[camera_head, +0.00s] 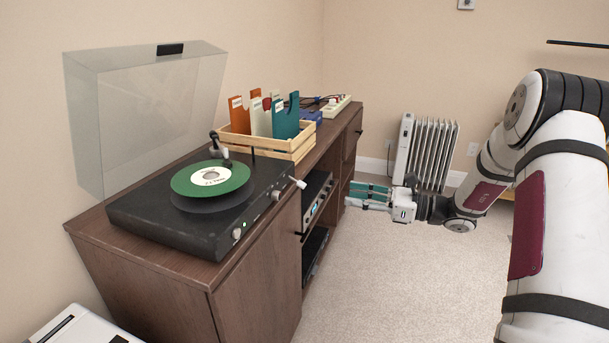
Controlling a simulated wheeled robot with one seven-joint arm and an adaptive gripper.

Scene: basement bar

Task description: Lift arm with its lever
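The black record player (150,222) stands on the brown cabinet with its clear lid (150,110) raised. A green record (210,178) lies on its platter. The dark and grey tonearm base (219,148) is at the platter's back edge; the rest of the arm is hard to make out. A small lever with a white tip (297,182) sticks out at the player's right front edge. My gripper (350,194) is to the right of the player, beyond the cabinet's front and clear of the lever. Its teal-padded fingers point left, look apart and hold nothing.
A wooden crate (290,147) with upright coloured sleeves stands behind the player. A power strip (336,105) lies farther back on the cabinet (255,280). A white radiator (430,152) stands behind my gripper. The carpet in front of the cabinet is clear.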

